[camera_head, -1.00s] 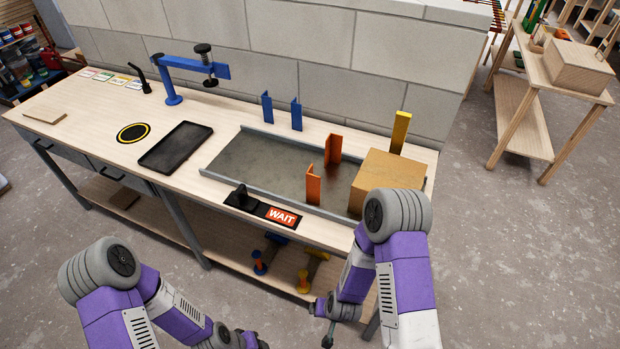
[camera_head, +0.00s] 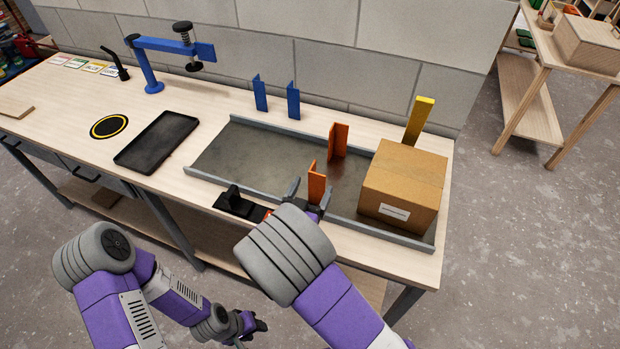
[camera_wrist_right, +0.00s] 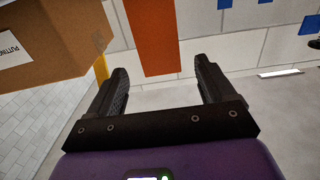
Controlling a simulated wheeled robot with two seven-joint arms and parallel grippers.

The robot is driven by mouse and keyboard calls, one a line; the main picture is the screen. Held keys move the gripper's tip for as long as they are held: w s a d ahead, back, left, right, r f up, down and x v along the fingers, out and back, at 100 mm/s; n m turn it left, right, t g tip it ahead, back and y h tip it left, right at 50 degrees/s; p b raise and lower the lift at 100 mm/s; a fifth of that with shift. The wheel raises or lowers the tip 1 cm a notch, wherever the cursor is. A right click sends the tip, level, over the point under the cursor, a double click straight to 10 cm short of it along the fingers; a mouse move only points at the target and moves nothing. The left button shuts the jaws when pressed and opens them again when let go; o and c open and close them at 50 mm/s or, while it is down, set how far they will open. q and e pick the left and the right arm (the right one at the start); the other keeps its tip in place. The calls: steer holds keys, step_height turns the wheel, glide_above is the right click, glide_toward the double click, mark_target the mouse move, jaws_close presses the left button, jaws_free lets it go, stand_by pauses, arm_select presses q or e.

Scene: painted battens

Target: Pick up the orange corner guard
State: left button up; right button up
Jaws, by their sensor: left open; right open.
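Two orange corner guards stand upright on the grey tray-like plate: a near one (camera_head: 316,184) at its front edge and a far one (camera_head: 338,141) behind it. My right gripper (camera_head: 309,194) is open right at the near guard, whose lower part is hidden behind the hand. In the right wrist view an orange guard (camera_wrist_right: 152,38) appears ahead, between the two spread fingers (camera_wrist_right: 160,75); no contact can be made out. My left gripper (camera_head: 258,326) is open and empty, low in front of the bench.
A cardboard box (camera_head: 402,190) stands on the plate's right end, with a yellow guard (camera_head: 418,121) behind it. Two blue guards (camera_head: 293,101) stand at the back. A black tray (camera_head: 157,141) and a blue clamp (camera_head: 150,72) are to the left. The plate's left half (camera_head: 235,150) is clear.

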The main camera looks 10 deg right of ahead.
mark_target(317, 178)
steer(key=x, duration=0.2)
steer(key=shift+w+d, duration=0.1)
steer(key=shift+w, duration=0.2)
steer(key=shift+w+d+r, duration=0.1)
steer(key=shift+w+d, duration=0.15)
steer(key=shift+d, duration=0.05)
steer(key=x, duration=0.4)
steer(key=shift+w+b, duration=0.15)
steer(key=shift+b, duration=0.25)
steer(key=shift+c, duration=0.3)
steer(key=c, duration=1.3)
